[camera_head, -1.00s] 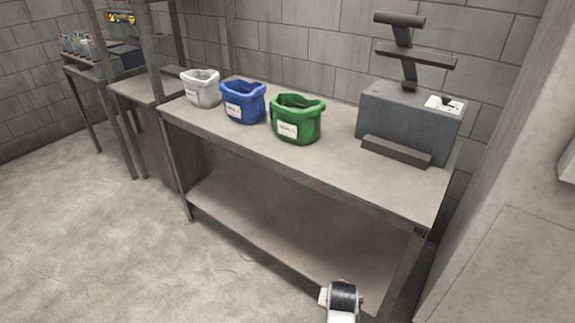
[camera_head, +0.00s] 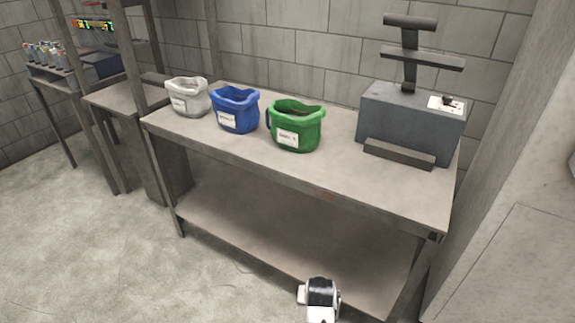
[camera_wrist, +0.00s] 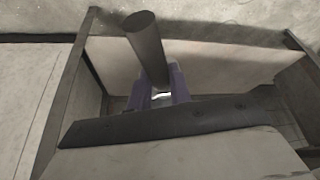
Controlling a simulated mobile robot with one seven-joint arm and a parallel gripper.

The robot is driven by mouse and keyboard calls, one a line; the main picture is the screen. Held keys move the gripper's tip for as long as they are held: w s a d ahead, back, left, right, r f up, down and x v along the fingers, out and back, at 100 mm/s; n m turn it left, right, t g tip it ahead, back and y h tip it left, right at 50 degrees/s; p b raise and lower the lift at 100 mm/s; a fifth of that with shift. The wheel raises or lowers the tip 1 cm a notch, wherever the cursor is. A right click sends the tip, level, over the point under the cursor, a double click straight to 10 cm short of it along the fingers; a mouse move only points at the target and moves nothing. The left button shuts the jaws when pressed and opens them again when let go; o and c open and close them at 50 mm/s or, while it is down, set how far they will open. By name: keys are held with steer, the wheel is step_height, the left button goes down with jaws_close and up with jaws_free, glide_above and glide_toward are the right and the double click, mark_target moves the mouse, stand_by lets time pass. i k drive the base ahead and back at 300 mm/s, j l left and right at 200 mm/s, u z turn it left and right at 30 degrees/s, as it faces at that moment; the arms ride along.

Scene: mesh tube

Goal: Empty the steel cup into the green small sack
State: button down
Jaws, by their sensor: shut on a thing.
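The green small sack (camera_head: 295,128) stands open-topped and upright on the upper shelf of the workbench, with a white label on its front. In the wrist view, my gripper (camera_wrist: 161,92), with purple fingers, is shut on the steel cup (camera_wrist: 147,46), a dark grey cylinder that looks tilted in the picture. The cup's contents cannot be seen. The head view does not show the gripper or the cup; only a white and black part of my arm shows at its bottom edge, in front of the bench.
A blue sack (camera_head: 235,109) and a white sack (camera_head: 187,97) stand left of the green one. A grey box device with a post (camera_head: 410,122) stands at the right of the workbench (camera_head: 370,187). The benchtop's front is clear. A rack of bottles (camera_head: 48,55) is at far left.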

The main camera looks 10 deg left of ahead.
mark_target(296, 128)
steer(key=i+j, duration=0.1)
steer(key=j, duration=0.4)
steer(key=i+j, duration=0.1)
steer(key=j, duration=0.35)
steer(key=i+j, duration=0.1)
steer(key=j, duration=0.4)
